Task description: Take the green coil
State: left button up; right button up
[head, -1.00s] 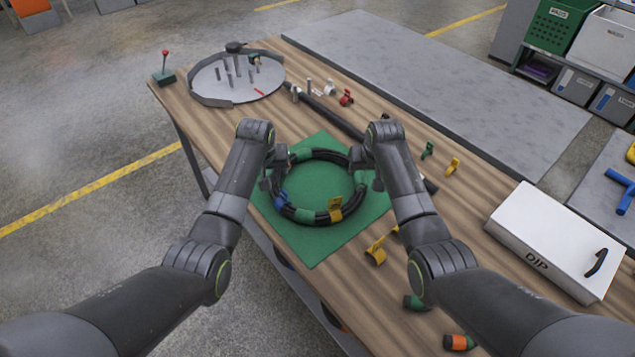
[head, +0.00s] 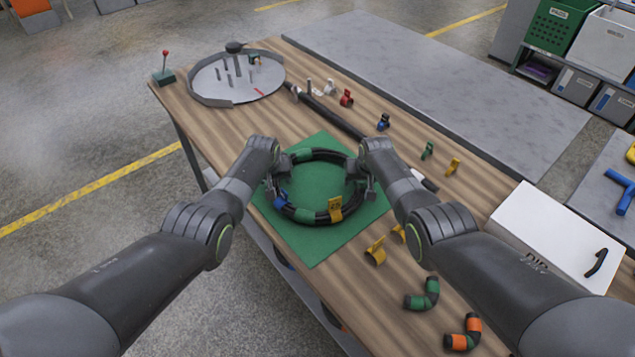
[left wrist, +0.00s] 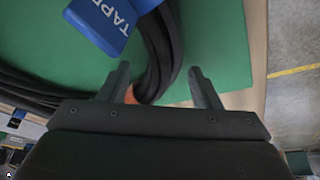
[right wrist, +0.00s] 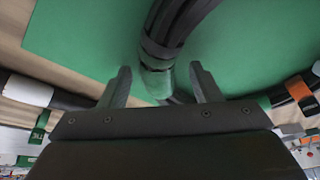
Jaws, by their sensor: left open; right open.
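The coil (head: 320,218) is a ring of black hose with green bands, lying on a green mat (head: 318,247). A blue tag (head: 281,200) and a yellow tag (head: 335,208) are on it. My left gripper (head: 273,187) is open at the coil's left side. In the left wrist view its fingers (left wrist: 160,85) stand on either side of the black hose (left wrist: 160,50), below the blue tag (left wrist: 105,20). My right gripper (head: 364,184) is open at the coil's right side. In the right wrist view its fingers (right wrist: 163,85) flank a green-banded part of the hose (right wrist: 157,82).
A white box (head: 555,240) stands at the right of the wooden table. Yellow clips (head: 376,250), a green hose piece (head: 424,296) and an orange one (head: 464,334) lie at the front right. A round grey tray (head: 235,80) is at the back left.

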pick_arm(q)
jog(key=shift+f, duration=0.2)
pick_arm(e)
jog(key=shift+f, duration=0.15)
pick_arm(q)
jog(key=shift+c, duration=0.5)
pick_arm(e)
jog(key=shift+c, duration=0.5)
pick_arm(q)
grip_shut()
pick_arm(e)
grip_shut()
pick_arm(q)
jog(key=shift+w+r, duration=0.1)
